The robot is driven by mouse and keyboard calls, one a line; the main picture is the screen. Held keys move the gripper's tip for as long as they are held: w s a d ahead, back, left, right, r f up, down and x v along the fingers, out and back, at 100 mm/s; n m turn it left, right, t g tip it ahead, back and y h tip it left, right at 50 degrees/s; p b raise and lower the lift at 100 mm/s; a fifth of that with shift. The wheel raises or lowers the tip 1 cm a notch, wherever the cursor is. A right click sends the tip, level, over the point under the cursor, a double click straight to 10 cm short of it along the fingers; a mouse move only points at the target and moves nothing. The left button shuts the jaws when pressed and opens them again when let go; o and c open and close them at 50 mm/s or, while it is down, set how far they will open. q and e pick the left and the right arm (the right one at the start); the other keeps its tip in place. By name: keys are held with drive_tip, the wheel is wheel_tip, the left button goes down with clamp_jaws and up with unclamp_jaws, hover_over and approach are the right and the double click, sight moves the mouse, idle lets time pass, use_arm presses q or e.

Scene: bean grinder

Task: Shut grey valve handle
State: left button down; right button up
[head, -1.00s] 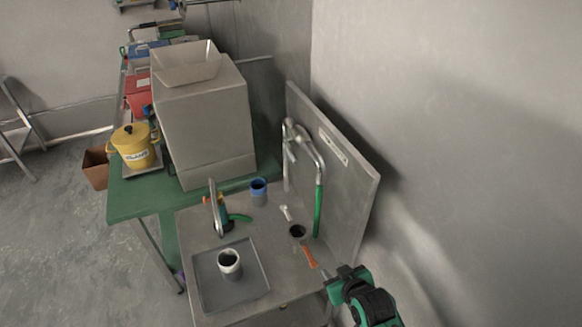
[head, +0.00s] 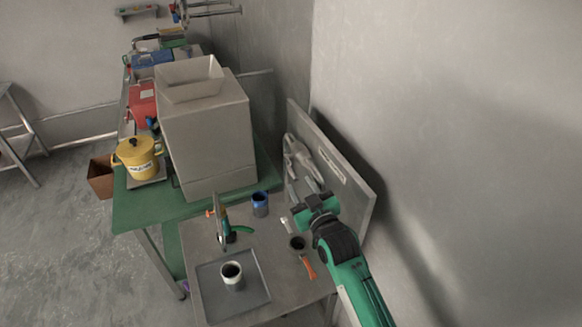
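The grey valve fitting (head: 298,157) stands against the upright grey panel (head: 352,192) at the right of the bench. Its grey pipe and handle show above my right gripper. A green rod below its right branch, seen earlier, is hidden behind the gripper or not distinguishable now. My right gripper (head: 308,200) comes from the lower right and is in front of the lower part of the fitting. Whether its fingers touch the handle, or are open or shut, I cannot tell. My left gripper is not in view.
A white cup (head: 231,272) stands on a grey tray (head: 262,297). A blue-rimmed cup (head: 260,206) and an upright tool with a green part (head: 224,222) stand behind it. An orange-handled tool (head: 308,267) lies beside a dark round opening (head: 297,243). A large grey box (head: 207,135) fills the back.

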sight(291, 170)
drive_tip(key=p+x, duration=0.2)
drive_tip(key=x, duration=0.5)
drive_tip(key=shift+w, duration=0.15)
drive_tip(key=shift+c, duration=0.2)
drive_tip(key=shift+f, duration=0.1)
clamp_jaws()
